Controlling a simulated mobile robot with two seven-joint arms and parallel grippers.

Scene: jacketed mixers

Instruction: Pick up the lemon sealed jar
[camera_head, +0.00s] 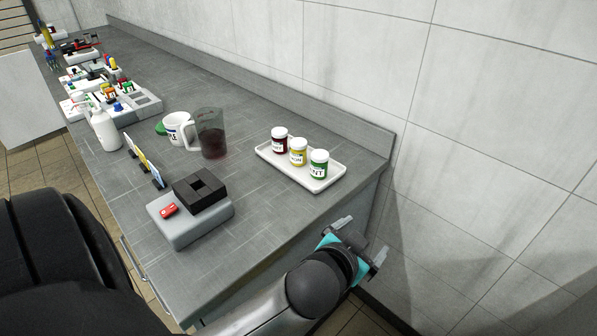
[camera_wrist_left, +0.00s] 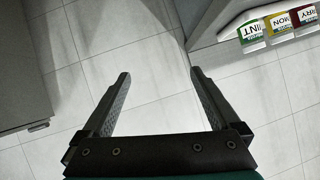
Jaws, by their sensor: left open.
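The lemon jar (camera_head: 298,152) is yellow with a white lid. It stands upright in the middle of a row of three jars on a white tray (camera_head: 318,185). My left gripper (camera_head: 366,243) is open and empty, past the counter's near right end and apart from the tray. My right gripper is not in view.
A dark red jar (camera_head: 279,140) and a green jar (camera_head: 319,163) flank the lemon jar closely. A jug of dark liquid (camera_head: 211,135) and a mug (camera_head: 177,128) stand left of the tray. A grey mixer block (camera_head: 190,221) sits nearer. A tiled wall (camera_head: 490,110) rises behind.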

